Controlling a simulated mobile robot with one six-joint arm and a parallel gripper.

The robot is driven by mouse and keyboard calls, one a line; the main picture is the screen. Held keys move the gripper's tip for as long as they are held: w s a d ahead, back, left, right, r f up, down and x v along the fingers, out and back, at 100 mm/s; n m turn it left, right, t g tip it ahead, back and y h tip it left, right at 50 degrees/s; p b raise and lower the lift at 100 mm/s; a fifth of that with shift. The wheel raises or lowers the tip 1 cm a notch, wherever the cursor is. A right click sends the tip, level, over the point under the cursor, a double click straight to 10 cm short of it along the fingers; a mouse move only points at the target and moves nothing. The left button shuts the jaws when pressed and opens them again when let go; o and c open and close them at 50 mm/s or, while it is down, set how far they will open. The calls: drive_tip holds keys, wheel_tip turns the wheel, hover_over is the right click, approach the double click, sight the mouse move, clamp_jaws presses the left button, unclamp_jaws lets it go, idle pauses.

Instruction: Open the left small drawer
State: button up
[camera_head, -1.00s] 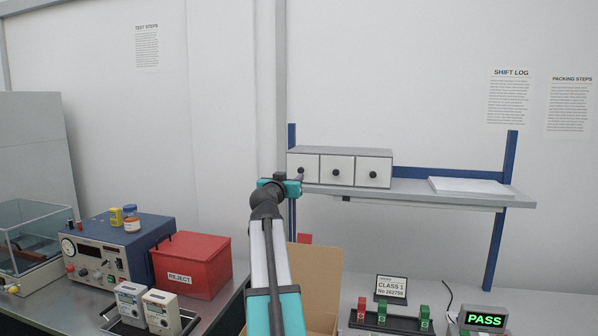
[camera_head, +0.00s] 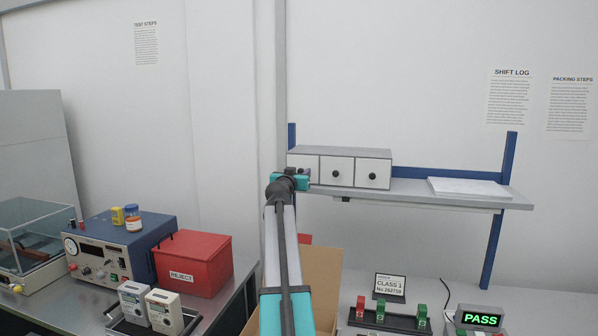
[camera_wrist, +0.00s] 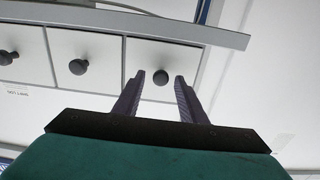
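A small white three-drawer unit with round dark knobs stands on the wall shelf. In the head view its left drawer (camera_head: 302,160) looks shut, and my gripper (camera_head: 305,173) is in front of its lower part, largely covering its knob. The wrist view appears upside down, so the left drawer (camera_wrist: 148,98) is the rightmost one there. Its knob (camera_wrist: 161,77) shows between the two fingertips of my gripper (camera_wrist: 160,77). The fingers are open, with a gap on each side of the knob. I cannot tell how far the tips reach around it.
The middle drawer (camera_head: 337,172) and right drawer (camera_head: 373,174) look shut beside it. The shelf (camera_head: 420,197) runs under the unit, with a paper stack (camera_head: 469,187) at right. A cardboard box (camera_head: 328,285) and red reject bin (camera_head: 193,263) are below.

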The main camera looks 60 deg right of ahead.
drive_tip(key=shift+w+d, duration=0.1)
drive_tip(key=shift+d, duration=0.3)
clamp_jaws()
drive_tip(key=shift+a+f+b, duration=0.1)
drive_tip(key=shift+a+b, duration=0.25)
drive_tip(key=shift+a, duration=0.1)
drive_tip(key=b+v, duration=0.6)
drive_tip(key=v, duration=0.6)
